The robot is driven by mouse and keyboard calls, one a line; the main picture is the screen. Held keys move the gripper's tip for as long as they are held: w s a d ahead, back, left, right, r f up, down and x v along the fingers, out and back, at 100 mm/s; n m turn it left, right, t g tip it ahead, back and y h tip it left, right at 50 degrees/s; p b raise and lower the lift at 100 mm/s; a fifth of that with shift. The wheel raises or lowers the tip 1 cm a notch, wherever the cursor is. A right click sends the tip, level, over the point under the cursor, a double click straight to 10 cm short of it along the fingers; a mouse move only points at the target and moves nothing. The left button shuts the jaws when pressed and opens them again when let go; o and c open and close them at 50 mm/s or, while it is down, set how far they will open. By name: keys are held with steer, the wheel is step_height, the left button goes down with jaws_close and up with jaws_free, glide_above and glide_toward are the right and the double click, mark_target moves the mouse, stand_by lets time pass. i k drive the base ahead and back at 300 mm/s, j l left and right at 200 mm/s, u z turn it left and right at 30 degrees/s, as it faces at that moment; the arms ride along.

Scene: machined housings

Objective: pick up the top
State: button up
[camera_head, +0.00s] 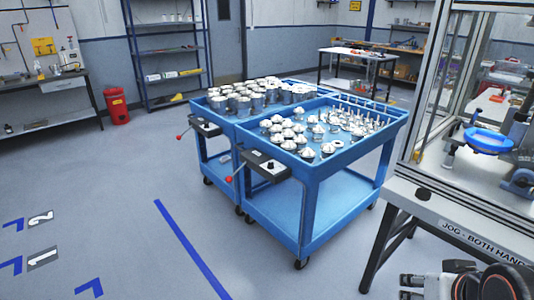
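Several silver domed parts, which look like the tops (287,133), sit in rows on the tray of the near blue cart (318,172). Slimmer upright metal pieces (368,120) stand along the right side of the same tray. My gripper (412,284) shows only in part at the bottom right corner, cut off by the picture's edge. It is well apart from the cart, in front of the machine bench. Its fingertips are not clear, so whether it is open or shut cannot be told. No top is seen in it.
A second blue cart with cylindrical metal housings (243,103) stands behind the near one. A framed machine with a blue ring-shaped fixture (488,139) stands on the right bench (445,208). Red-knobbed handles (228,179) stick out from the carts. The floor at left is clear.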

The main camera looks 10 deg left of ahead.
mark_target(328, 150)
steer(key=u, duration=0.25)
steer(key=i+j+u, duration=0.35)
steer(key=i+j, duration=0.2)
steer(key=i+j+u, duration=0.35)
steer(key=i, duration=0.3)
steer(key=i+j+u, duration=0.2)
steer(key=i+u, duration=0.15)
steer(key=i, duration=0.35)
steer(key=i+u, duration=0.35)
steer(key=i, duration=0.3)
steer(key=i+z, duration=0.45)
steer(key=i+j+z, duration=0.3)
steer(key=i+z, duration=0.3)
steer(key=z, duration=0.3)
steer(key=i+z, duration=0.2)
steer(key=z, duration=0.3)
steer(key=i+j+z, duration=0.15)
steer(key=z, duration=0.3)
steer(key=i+j+z, duration=0.1)
steer(key=z, duration=0.35)
steer(key=i+j+z, duration=0.1)
steer(key=j+z, duration=0.2)
steer(key=z, duration=0.2)
steer(key=i+j+z, duration=0.2)
steer(key=z, duration=0.2)
steer(key=i+j+z, duration=0.15)
steer(key=j+z, duration=0.2)
steer(key=j, duration=0.1)
